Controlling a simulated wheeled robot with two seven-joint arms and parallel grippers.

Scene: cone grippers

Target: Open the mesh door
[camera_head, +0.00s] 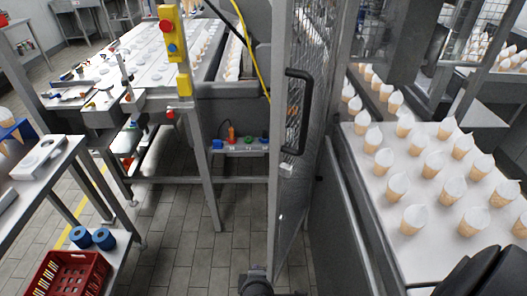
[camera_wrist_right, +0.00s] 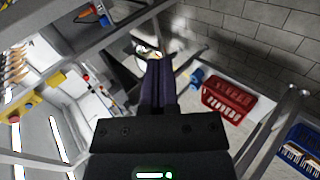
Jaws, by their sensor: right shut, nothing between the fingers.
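The mesh door (camera_head: 315,45) stands in the middle of the head view, seen at a steep angle in a grey metal frame. Its black bar handle (camera_head: 291,112) is upright on the near side. I cannot tell whether the door is fully closed or ajar. In the right wrist view my right gripper (camera_wrist_right: 157,70) has its dark fingers together, with nothing between them. The handle cannot be made out in that view, and I see no contact with the door. My left gripper is not in view.
A white conveyor (camera_head: 400,190) with several wrapped cones lies right of the door. A machine with a yellow control post (camera_head: 173,50) stands to the left. A side table (camera_head: 45,165) and red crate (camera_head: 65,275) are at the far left. Tiled floor (camera_head: 185,255) left of the door is clear.

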